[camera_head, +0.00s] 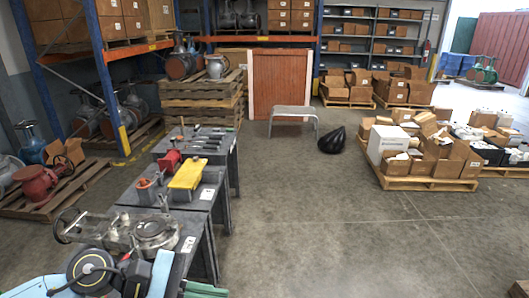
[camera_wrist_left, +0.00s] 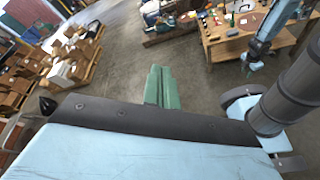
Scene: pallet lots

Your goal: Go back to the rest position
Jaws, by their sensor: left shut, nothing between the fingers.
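My left gripper (camera_wrist_left: 163,88) shows in the left wrist view as two green fingers lying together, with nothing between them and open floor beyond. In the head view, a green part of it (camera_head: 205,290) shows at the bottom edge, beside the front bench, mostly cut off. Parts of my light blue arm fill the bottom left there. In the left wrist view another light blue arm of mine (camera_wrist_left: 270,30) hangs at the upper right, near a wooden table.
Grey benches (camera_head: 205,205) with tools and a yellow item (camera_head: 188,173) stand at left. A pallet of cartons (camera_head: 430,184) is at right. A black bag (camera_head: 332,141) and a grey step stool (camera_head: 293,115) stand farther back. The middle floor is clear. The wooden table (camera_wrist_left: 222,48) bears several small items.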

